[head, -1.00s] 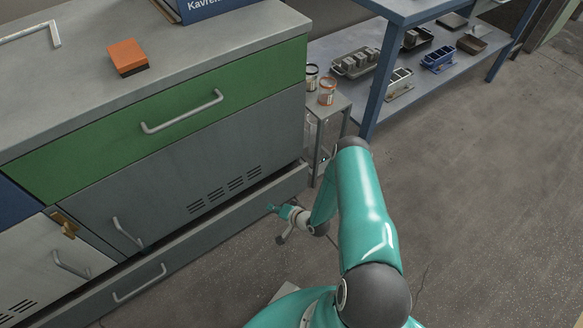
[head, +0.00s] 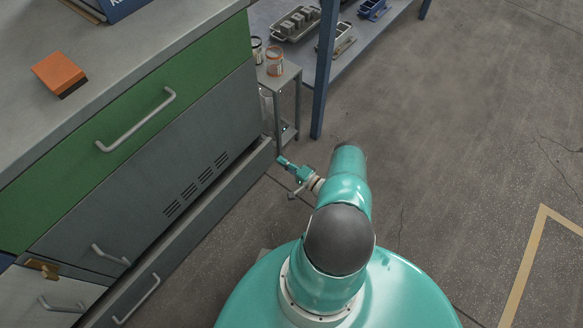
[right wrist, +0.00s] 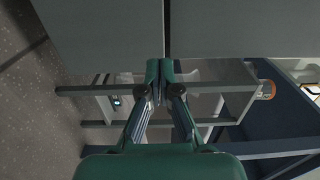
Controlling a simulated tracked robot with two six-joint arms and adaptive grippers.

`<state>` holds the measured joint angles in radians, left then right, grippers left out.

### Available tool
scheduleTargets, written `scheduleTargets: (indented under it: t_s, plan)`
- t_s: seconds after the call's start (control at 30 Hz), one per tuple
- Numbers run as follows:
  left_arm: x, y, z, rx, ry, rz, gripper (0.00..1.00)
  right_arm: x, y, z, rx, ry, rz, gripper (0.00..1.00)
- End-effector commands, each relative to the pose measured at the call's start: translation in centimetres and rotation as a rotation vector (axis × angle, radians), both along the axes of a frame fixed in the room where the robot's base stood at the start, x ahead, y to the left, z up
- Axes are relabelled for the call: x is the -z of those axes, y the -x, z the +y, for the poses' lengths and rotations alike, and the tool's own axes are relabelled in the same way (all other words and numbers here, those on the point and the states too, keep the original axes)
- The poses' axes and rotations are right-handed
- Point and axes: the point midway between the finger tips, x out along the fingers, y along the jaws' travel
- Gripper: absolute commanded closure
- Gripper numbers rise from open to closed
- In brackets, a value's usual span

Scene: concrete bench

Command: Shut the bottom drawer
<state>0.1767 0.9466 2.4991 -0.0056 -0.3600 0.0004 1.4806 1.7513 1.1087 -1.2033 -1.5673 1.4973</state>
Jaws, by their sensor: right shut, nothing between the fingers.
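The bottom drawer (head: 200,240) is the long grey one at floor level under the grey cabinet. In the head view it stands out a little, with a dark gap along its top edge. Its bar handle (head: 136,299) is near the lower left. My right gripper (head: 281,161) is shut and empty, close to the drawer's right end; I cannot tell whether it touches. In the right wrist view its closed fingertips (right wrist: 159,66) are in front of two grey panels with a narrow dark gap between them. My left gripper is not in view.
A green drawer (head: 130,125) and a grey vented door (head: 160,180) are above. A small side table (head: 283,80) with jars and a blue-framed shelf (head: 326,70) stand beyond the drawer's right end. Open concrete floor (head: 460,130) lies to the right.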

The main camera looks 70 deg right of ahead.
Motion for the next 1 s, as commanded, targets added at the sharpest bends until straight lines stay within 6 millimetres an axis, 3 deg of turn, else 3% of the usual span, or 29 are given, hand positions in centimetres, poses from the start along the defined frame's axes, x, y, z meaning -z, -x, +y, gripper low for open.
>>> scheduleTargets:
  t_s: [0.1, 0.33, 0.83, 1.0]
  plan:
    - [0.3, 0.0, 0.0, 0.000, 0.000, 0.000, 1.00, 0.0, -2.6, -0.6, -0.005, 0.002, -0.002, 1.00]
    - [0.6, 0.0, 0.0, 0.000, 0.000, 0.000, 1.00, 0.0, -5.8, -1.5, -0.004, 0.001, 0.000, 1.00]
    - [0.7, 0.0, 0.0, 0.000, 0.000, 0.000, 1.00, 0.0, -6.8, -1.8, -0.003, 0.000, 0.001, 1.00]
    - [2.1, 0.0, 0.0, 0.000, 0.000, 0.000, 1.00, 0.4, -8.0, -2.1, -0.005, 0.001, 0.000, 1.00]
